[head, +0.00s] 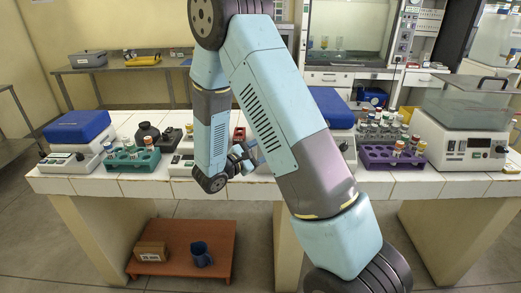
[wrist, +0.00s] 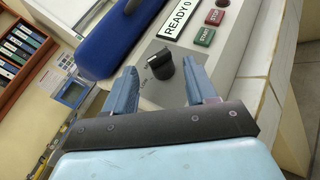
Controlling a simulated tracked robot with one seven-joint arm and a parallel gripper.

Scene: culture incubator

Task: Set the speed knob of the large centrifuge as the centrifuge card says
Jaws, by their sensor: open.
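A machine with a blue lid (wrist: 95,40) and a pale front panel fills much of the wrist view. I take it to be the large centrifuge. In the head view my gripper (head: 245,158) is at the bench front, and a blue lid (head: 332,107) shows partly behind my arm. I cannot make out the centrifuge card.
The panel has a "READY 0" display (wrist: 180,18), a red button (wrist: 214,17) and a green button (wrist: 205,37). A smaller blue-lidded device (head: 78,128) and a green rack (head: 132,159) stand left. A purple rack (head: 380,160) and a clear-lidded machine (head: 455,145) stand right.

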